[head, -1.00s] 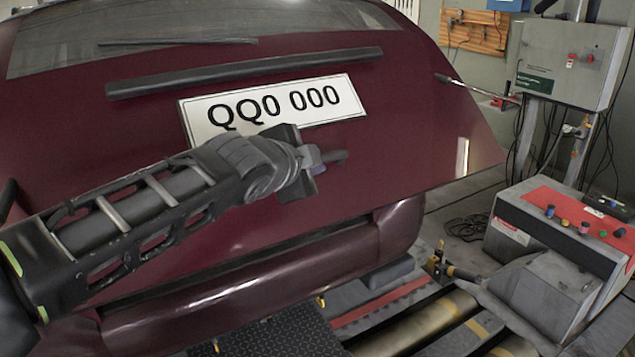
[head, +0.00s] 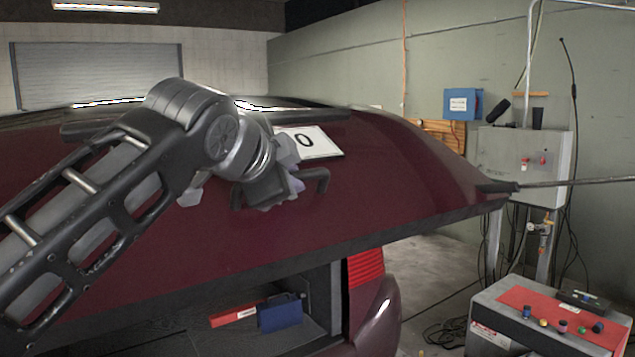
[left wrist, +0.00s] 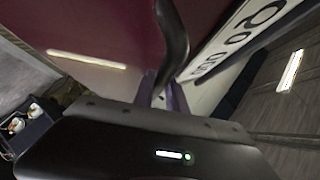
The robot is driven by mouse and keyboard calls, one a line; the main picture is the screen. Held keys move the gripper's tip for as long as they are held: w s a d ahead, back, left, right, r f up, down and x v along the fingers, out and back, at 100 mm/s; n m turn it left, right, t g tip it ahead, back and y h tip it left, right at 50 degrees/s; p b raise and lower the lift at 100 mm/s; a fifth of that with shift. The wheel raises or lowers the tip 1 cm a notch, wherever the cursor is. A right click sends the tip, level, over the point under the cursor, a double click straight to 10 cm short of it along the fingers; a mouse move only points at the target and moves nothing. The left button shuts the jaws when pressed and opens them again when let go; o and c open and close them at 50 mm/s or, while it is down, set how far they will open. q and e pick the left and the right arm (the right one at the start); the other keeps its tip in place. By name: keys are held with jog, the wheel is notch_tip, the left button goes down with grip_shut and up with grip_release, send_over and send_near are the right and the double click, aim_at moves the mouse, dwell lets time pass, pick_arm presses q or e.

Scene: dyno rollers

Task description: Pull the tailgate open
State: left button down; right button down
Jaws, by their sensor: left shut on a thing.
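The dark red tailgate (head: 400,190) is raised in the head view, with its lower edge well above the bumper and the cargo space open beneath it. The white plate (head: 318,145) on it is partly hidden by my left arm. My left gripper (head: 290,190) is at the tailgate's outer face, shut on its dark handle (head: 319,178). In the left wrist view the handle (left wrist: 172,40) runs down between the fingers (left wrist: 163,95), beside the plate (left wrist: 240,40). My right gripper is not in view.
A red box (head: 233,316) and a blue box (head: 280,313) lie in the cargo space. A thin dark rod (head: 570,183) reaches towards the tailgate's right corner; contact is unclear. A control console (head: 540,315) and a grey wall cabinet (head: 530,165) stand at the right.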

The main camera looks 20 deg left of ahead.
pick_arm(q)
jog(key=shift+d, duration=0.15)
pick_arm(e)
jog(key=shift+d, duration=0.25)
pick_arm(q)
jog(key=c, duration=1.7)
grip_release()
jog(key=shift+w+d, duration=0.1)
jog(key=o, duration=0.3)
jog(key=shift+w+d+r, duration=0.1)
jog(key=shift+w+d, duration=0.05)
jog(key=shift+d, duration=0.2)
jog(key=shift+o, duration=0.2)
jog(key=shift+s+a+y, duration=0.2)
jog(key=shift+a+y, duration=0.1)
jog(key=shift+a, duration=0.6)
jog(key=shift+s+a, duration=0.25)
jog(key=shift+a, duration=0.1)
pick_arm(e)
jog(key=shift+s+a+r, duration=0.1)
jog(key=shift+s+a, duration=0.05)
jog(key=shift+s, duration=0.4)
pick_arm(q)
jog(key=shift+d, duration=0.1)
